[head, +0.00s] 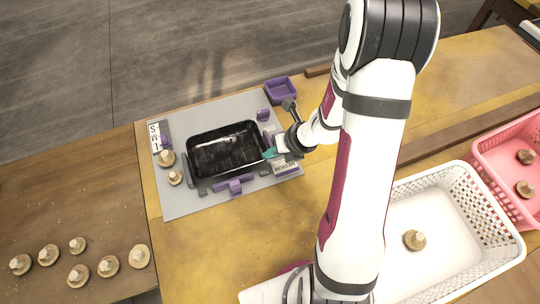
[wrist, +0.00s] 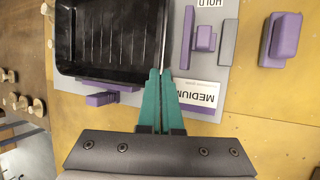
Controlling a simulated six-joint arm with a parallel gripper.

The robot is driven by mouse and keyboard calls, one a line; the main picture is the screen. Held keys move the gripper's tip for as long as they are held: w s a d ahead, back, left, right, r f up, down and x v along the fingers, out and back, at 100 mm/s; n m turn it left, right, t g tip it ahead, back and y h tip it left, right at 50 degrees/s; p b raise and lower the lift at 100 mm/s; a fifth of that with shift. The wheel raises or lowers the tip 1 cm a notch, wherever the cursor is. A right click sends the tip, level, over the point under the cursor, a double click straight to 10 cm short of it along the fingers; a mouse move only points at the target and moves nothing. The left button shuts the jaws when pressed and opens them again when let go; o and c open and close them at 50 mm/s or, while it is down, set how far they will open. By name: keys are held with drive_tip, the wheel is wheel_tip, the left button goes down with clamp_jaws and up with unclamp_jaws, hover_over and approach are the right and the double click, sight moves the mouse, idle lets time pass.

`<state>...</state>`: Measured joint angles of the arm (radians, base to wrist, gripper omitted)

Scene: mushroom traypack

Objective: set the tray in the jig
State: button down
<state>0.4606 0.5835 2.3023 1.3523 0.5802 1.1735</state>
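The black tray (head: 190,160) is empty and lies over the grey board (head: 185,205), among the purple jig pieces, with one at its front (head: 235,185) and another at its back right (head: 264,115). I cannot tell whether it rests flat on the board or sits slightly above it. My gripper (head: 269,153) is at the tray's right wall. In the wrist view its teal fingers (wrist: 161,75) are close together on the tray's rim (wrist: 163,35), one on each side. The tray's far end is cut off there.
Several more (head: 108,266) lie on the brown table at left. A purple box (head: 281,90) stands behind. A white basket (head: 482,208) and pink basket (head: 513,135) holding mushrooms stand right. A "MEDIUM" card (wrist: 199,94) lies beside the fingers.

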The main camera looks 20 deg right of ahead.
drive_tip(key=shift+f, duration=1.1)
drive_tip(key=c, duration=1.4)
unclamp_jaws()
drive_tip(key=shift+f, duration=0.15)
drive_tip(key=v, duration=1.2)
drive_tip(key=s+a+r+n+g, duration=0.2)
drive_tip(key=s+a+r+n, duration=0.3)
drive_tip(key=a+n, duration=0.55)
drive_tip(key=s+r+n+g, duration=0.1)
drive_tip(key=s+n, duration=0.3)
drive_tip(key=n, duration=0.3)
drive_tip(key=s+a+r+n+g+h, duration=0.1)
drive_tip(key=s+r+n, duration=0.1)
drive_tip(key=s+n, duration=0.2)
drive_tip(key=s+a+r+n+h, duration=0.1)
drive_tip(key=s+n, duration=0.3)
drive_tip(key=n, duration=0.6)
drive_tip(key=shift+s+a+r+g, duration=0.1)
drive_tip(key=shift+r+g, duration=0.3)
drive_tip(key=shift+r, duration=0.2)
